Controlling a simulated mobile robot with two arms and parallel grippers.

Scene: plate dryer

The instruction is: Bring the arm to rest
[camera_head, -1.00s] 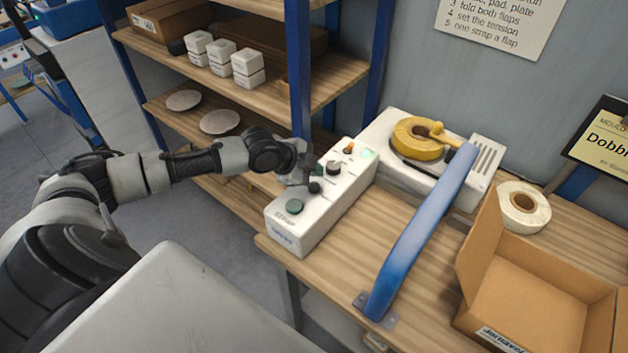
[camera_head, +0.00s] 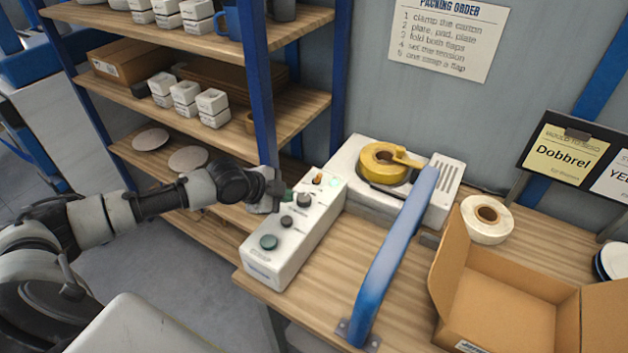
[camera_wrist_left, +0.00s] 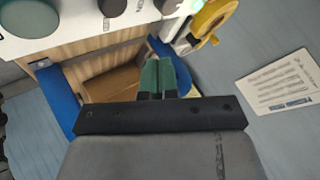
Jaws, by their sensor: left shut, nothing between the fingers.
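My left arm reaches in from the left in the head view. Its gripper (camera_head: 284,195) is beside the left edge of the white control box (camera_head: 268,262), near the knobs. In the left wrist view the green fingertips (camera_wrist_left: 158,76) are together and hold nothing. The control box shows there along the top left (camera_wrist_left: 50,22), with dark knobs and a green button. I cannot tell whether the fingers touch the box. My right gripper is in neither view.
A blue curved bar (camera_head: 395,258) rises from the wooden bench (camera_head: 315,312). Behind it is a white machine (camera_head: 345,165) with a yellow tape roll (camera_head: 384,164). An open cardboard box (camera_head: 505,305) stands at right. A shelf (camera_head: 285,112) with blue posts stands behind my left arm.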

